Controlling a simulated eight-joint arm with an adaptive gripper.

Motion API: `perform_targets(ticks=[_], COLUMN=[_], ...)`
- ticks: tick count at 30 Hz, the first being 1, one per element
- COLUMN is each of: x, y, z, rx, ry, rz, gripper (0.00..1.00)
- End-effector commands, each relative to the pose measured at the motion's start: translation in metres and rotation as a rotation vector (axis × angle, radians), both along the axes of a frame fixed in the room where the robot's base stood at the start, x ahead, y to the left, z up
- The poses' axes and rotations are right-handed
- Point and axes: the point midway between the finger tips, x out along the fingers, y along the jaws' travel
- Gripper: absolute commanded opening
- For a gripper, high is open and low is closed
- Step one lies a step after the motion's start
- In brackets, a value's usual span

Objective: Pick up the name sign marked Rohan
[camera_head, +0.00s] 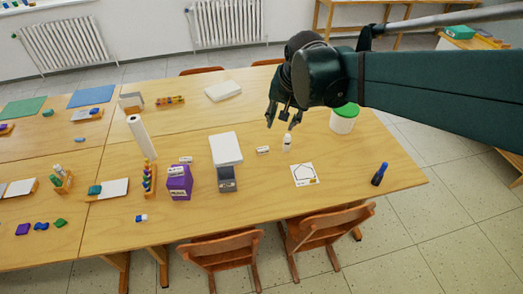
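A small white sign (262,149) stands on the table, right of the white paper stack. Another small white sign (185,160) shows just behind the purple box (179,184), which has white labels on it. The lettering is too small to read, so I cannot tell which sign is marked Rohan. My gripper (282,123) hangs over the table, pointing down, with its fingers apart and nothing between them. In the picture it is just above the white sign and a small white bottle (287,142).
A white tub with a green lid (344,119) stands right of my gripper. A white paper stack (225,148), a grey box (227,180), a house drawing (304,174) and a blue bottle (380,174) are on the table (350,195). Chairs (325,228) line its front edge.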

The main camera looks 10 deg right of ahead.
Motion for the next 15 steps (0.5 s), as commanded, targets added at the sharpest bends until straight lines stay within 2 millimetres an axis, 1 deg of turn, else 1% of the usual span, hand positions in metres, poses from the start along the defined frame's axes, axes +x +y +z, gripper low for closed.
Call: perform_targets(ticks=[1, 8, 15], x=[0.010, 0.044, 0.079], y=[0.000, 0.000, 0.000], z=[-0.005, -0.026, -0.052], rx=[0.007, 0.043, 0.076], ry=[0.009, 0.052, 0.096], rz=[-0.020, -0.115, -0.218], gripper=[0.32, 0.32, 0.32])
